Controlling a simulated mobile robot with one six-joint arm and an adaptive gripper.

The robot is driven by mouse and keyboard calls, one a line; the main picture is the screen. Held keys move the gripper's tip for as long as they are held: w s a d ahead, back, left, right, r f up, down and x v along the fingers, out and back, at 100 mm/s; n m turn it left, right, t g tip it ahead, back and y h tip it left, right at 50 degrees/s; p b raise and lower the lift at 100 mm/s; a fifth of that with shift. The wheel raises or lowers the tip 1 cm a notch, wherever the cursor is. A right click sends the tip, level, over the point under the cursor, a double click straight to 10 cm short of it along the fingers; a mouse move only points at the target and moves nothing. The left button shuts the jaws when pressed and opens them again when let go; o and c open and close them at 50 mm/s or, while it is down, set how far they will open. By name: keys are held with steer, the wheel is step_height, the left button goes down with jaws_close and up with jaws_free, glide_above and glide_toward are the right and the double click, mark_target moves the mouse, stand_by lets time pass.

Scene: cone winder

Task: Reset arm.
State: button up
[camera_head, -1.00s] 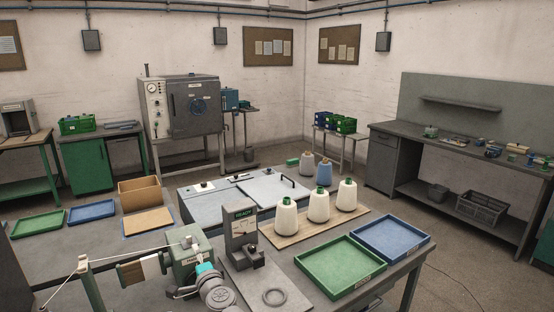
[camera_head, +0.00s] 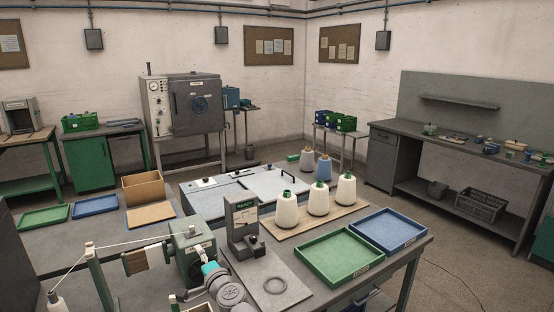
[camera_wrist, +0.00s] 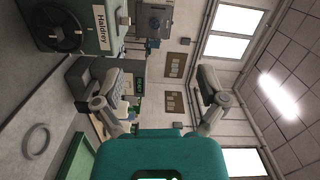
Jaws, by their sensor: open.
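My gripper (camera_wrist: 158,88) is open and empty in the wrist view. Its two fingers stand wide apart in front of the teal wrist body, and nothing lies between them. In the head view my arm reaches in at the bottom, beside the green winder (camera_head: 192,256), and its fingers cannot be made out clearly. The winder also shows at the upper left of the wrist view (camera_wrist: 77,18). A grey gauge stand (camera_head: 243,222) with a small lit display stands right of the winder.
A grey ring (camera_head: 275,285) lies on the stand's plate. The green tray (camera_head: 338,284) and blue tray (camera_head: 388,255) at the right are empty. Three white cones (camera_head: 318,198) stand on a board behind them. A brown box (camera_head: 142,188) is at the back left.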

steer(key=d+f+n+g+h+b, duration=0.1)
steer(key=d+f+n+g+b, duration=0.1)
steer(key=f, duration=0.6)
steer(key=s+d+f+n+g+h+b, duration=0.1)
steer(key=d+f+n+g+b, duration=0.2)
steer(key=d+f+b, duration=0.3)
steer(key=s+d+f+n+g+h+b, duration=0.1)
steer(key=d+f+n+g+b, duration=0.2)
steer(key=d+f, duration=0.5)
step_height(320, 180, down, 3)
steer(key=shift+d+f+n+b, duration=0.1)
steer(key=shift+n+b, duration=0.55)
steer(key=shift+n, duration=0.15)
steer(key=s+d+f+g+h+b, duration=0.35)
steer(key=d+f, duration=0.35)
steer(key=d, duration=0.4)
steer(key=s+d+f+g+h+b, duration=0.35)
steer(key=s+d+f, duration=0.2)
steer(key=d, duration=0.55)
step_height(320, 180, up, 19)
steer(key=p, duration=1.9)
steer(key=shift+a+f+t, duration=0.15)
steer(key=shift+a+t, duration=0.1)
steer(key=shift+t, duration=0.05)
steer(key=shift+w, duration=0.1)
